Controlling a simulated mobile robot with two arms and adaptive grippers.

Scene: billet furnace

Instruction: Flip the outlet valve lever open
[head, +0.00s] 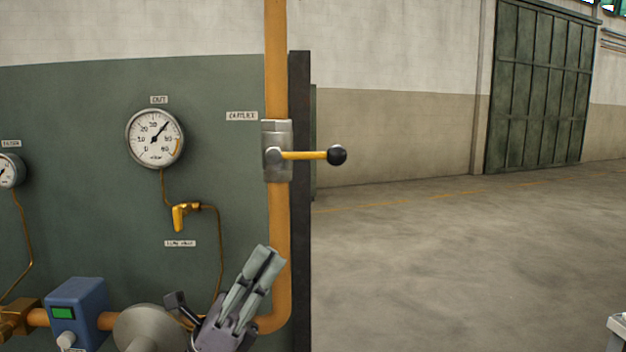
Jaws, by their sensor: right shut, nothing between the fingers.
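The outlet valve lever (305,155) is a yellow bar with a black ball knob at its right end. It lies horizontal, pointing right, across the upright orange pipe. It pivots on a grey valve body (278,170), with a label to its left that is hard to read. My right gripper (268,255) is at the bottom centre, below the valve body and apart from the lever. Its fingers point up and slightly right, close together with nothing held, in front of the orange pipe. My left gripper is not in view.
A green panel (80,170) carries a round gauge (155,138) and a small yellow valve (184,216). A blue box (78,308) sits on the lower pipe. A dark post (300,250) edges the panel. Open floor (440,260) lies to the right.

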